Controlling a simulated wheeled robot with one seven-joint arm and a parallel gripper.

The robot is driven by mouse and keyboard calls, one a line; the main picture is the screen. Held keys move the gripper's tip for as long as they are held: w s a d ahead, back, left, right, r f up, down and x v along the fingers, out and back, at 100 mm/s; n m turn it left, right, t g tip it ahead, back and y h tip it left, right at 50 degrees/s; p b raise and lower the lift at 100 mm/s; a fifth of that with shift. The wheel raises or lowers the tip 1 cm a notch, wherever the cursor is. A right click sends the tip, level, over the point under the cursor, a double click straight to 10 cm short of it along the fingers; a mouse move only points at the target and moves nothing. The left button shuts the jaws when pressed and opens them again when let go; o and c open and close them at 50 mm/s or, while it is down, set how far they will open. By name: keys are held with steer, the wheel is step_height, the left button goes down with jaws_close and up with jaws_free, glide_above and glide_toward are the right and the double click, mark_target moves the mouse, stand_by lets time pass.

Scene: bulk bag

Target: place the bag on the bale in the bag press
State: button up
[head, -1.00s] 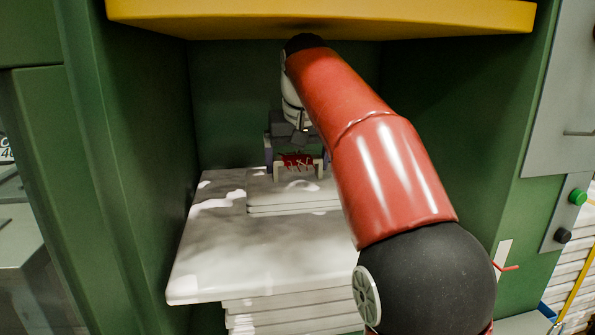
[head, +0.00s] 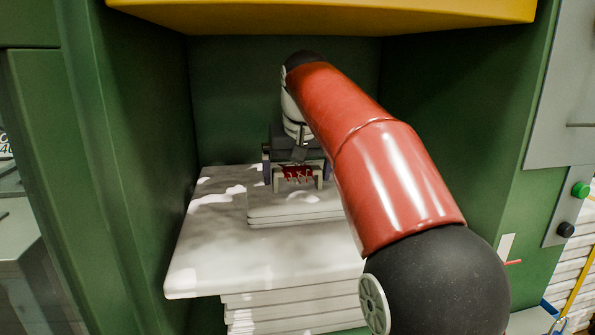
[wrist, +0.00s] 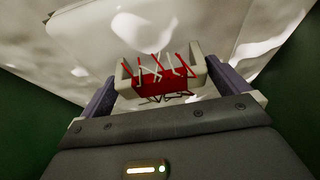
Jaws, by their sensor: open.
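The bag (head: 292,213) is a flat, white, folded bundle. It lies on a broad white slab-like top layer of the bale (head: 215,262), towards the back inside the press. The bale's narrower white layers show below that top. My gripper (head: 298,180) is over the back part of the bag, pointing down, with its jaws open. Whether the gripper touches the bag I cannot tell.
Green press walls (head: 130,150) stand close on the left and right, with a green back wall behind. A yellow beam (head: 320,15) hangs above the arm. A panel with a green button (head: 580,189) is at the right. The bale's front left top is clear.

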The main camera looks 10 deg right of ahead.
steer(key=p+v, duration=0.1)
steer(key=v, duration=0.2)
steer(key=shift+r, duration=0.15)
steer(key=s+b, duration=0.2)
steer(key=s, duration=1)
steer(key=shift+b, duration=0.3)
